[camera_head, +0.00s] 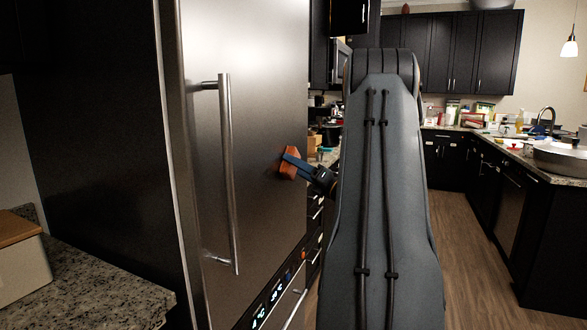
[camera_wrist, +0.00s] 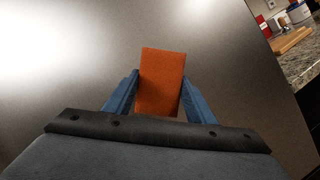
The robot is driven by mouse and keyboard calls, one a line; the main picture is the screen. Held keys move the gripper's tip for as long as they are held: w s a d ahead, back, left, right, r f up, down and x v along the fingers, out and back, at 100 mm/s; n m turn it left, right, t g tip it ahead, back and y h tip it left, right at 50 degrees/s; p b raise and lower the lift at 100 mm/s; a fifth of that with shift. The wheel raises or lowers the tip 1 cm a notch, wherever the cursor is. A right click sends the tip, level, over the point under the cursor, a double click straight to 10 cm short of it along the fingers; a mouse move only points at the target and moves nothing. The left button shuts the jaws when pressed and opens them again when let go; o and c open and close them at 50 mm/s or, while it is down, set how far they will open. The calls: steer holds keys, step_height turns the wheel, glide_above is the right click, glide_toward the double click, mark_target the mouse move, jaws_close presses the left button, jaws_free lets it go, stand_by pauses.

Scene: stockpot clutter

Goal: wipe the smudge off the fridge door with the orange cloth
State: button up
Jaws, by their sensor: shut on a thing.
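The fridge door (camera_head: 255,130) is brushed steel with a long vertical handle (camera_head: 228,170). My gripper (camera_head: 288,163) is at the right part of the door, to the right of the handle. Its blue fingers (camera_wrist: 158,98) are shut on the orange cloth (camera_wrist: 162,70), which looks like a folded block. In the head view the cloth (camera_head: 289,158) is at the door's surface; I cannot tell whether it touches. The door fills most of the wrist view (camera_wrist: 85,65). I see no distinct smudge in either view; it may be hidden behind the cloth.
A granite counter (camera_head: 95,290) with a wooden-lidded box (camera_head: 18,255) is at the lower left. A display panel (camera_head: 270,298) is low on the fridge. A cluttered counter stands at the back right. The wooden floor (camera_head: 465,235) is clear. The wrist view shows a cutting board (camera_wrist: 290,41) at upper right.

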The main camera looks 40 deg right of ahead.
mark_target(275, 167)
steer(key=shift+s, duration=0.1)
steer(key=shift+s+a+p, duration=0.3)
steer(key=shift+a+p, duration=0.3)
steer(key=shift+a, duration=0.25)
steer(key=shift+s+a+p, duration=0.35)
steer(key=shift+a, duration=0.7)
steer(key=shift+s+a+p, duration=0.4)
steer(key=shift+a, duration=0.6)
steer(key=shift+s+a+p, duration=0.35)
steer(key=shift+a, duration=0.7)
steer(key=shift+s+a+p, duration=0.4)
steer(key=shift+s+a, duration=0.2)
steer(key=shift+a, duration=0.65)
steer(key=shift+s+a+p, duration=0.35)
steer(key=shift+s+a, duration=0.2)
steer(key=shift+a, duration=0.75)
steer(key=shift+s+a+p, duration=0.4)
steer(key=shift+s+a, duration=0.2)
steer(key=shift+a, duration=0.65)
steer(key=shift+s+d+p, duration=0.3)
steer(key=shift+s+d, duration=0.1)
steer(key=shift+s, duration=0.5)
steer(key=shift+s+d+p, duration=0.25)
steer(key=shift+s+d, duration=0.1)
steer(key=shift+s, duration=0.6)
steer(key=shift+s+d+p, duration=0.3)
steer(key=shift+s+d, duration=0.1)
steer(key=shift+s, duration=0.5)
steer(key=shift+s, duration=0.1)
